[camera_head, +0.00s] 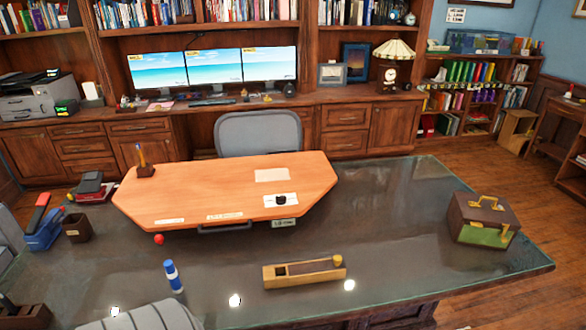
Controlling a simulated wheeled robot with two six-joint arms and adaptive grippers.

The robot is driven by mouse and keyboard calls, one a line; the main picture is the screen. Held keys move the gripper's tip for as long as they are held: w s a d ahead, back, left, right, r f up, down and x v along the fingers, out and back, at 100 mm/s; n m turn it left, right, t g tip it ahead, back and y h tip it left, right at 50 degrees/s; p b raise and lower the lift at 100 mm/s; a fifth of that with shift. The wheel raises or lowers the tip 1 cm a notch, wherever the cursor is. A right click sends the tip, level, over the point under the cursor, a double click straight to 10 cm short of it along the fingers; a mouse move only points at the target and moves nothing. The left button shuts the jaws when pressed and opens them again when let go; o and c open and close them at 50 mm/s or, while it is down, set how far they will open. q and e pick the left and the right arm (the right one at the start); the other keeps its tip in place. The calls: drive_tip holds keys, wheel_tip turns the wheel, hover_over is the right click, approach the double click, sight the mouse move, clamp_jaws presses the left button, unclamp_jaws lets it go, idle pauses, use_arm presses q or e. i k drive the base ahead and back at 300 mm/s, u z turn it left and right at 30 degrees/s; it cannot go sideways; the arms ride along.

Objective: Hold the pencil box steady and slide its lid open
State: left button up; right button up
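A long wooden box (304,272), which I take to be the pencil box, lies on the glass-topped desk near its front edge, right of the middle. A dark square opening shows in its top near the left end. A flat wooden piece, likely the lid, covers the middle of the top. A small round yellow piece (338,260) sits at the right end. Whether the lid slides fully cannot be seen. Neither of my grippers is in view, and nothing touches the box.
The glass desk (400,215) is clear around the box. A blue-and-white cylinder (173,276) stands to its left. A brown case (482,219) sits at the right. A wooden board (225,190) with papers lies behind. A stapler-like blue-and-red item (42,228) and dark cup (77,227) stand left.

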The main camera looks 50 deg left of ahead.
sight(338, 262)
drive_tip(key=u, duration=0.95)
drive_tip(key=i, duration=0.85)
drive_tip(key=u, duration=1.05)
